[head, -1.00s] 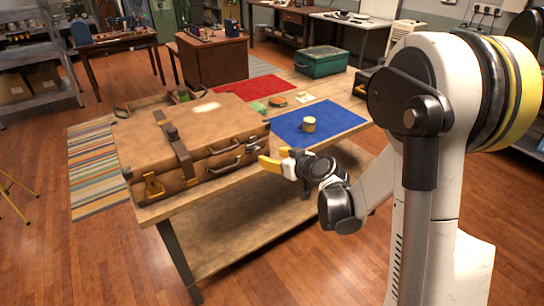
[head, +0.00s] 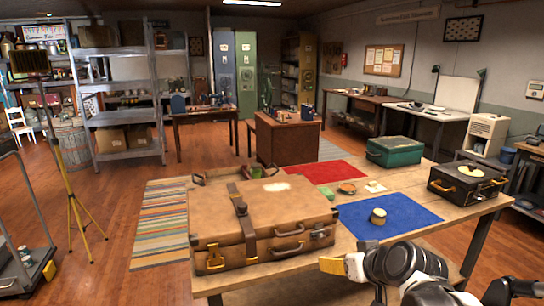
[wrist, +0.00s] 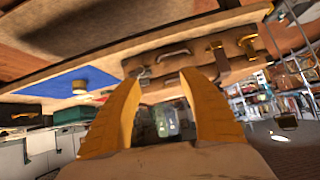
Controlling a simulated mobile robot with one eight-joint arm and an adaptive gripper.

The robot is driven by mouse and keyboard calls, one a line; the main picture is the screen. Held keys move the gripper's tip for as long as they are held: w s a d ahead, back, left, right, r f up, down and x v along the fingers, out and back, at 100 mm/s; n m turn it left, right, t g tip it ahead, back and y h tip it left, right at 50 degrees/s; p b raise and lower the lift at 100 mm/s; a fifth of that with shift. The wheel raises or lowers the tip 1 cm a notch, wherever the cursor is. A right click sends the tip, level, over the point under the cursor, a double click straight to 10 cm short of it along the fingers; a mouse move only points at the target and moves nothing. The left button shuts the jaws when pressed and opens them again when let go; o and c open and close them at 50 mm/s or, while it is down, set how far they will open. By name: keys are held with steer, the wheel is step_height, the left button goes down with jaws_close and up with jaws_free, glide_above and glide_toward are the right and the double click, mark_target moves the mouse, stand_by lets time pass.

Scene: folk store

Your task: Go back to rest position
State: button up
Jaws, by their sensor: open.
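My gripper (head: 333,264) is at the near edge of the wooden table, to the right of a brown suitcase (head: 270,215). Its yellow fingers (wrist: 162,105) are spread apart and empty in the wrist view. The suitcase also shows beyond the fingertips in the wrist view (wrist: 190,60); the fingers look apart from it. My white arm is partly cut off at the bottom right of the head view.
On the table (head: 310,185) are a blue mat (head: 405,212) with a small round tan item (head: 378,216), a red mat (head: 325,171), a green case (head: 394,152) and a black case (head: 468,182). A yellow tripod (head: 72,190) stands at left. Floor is open between.

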steer(key=s+d+m+g+h, duration=0.2)
steer(key=s+h, duration=0.1)
steer(key=s, duration=1.6)
steer(key=shift+d+g, duration=0.25)
steer(key=shift+g, duration=0.15)
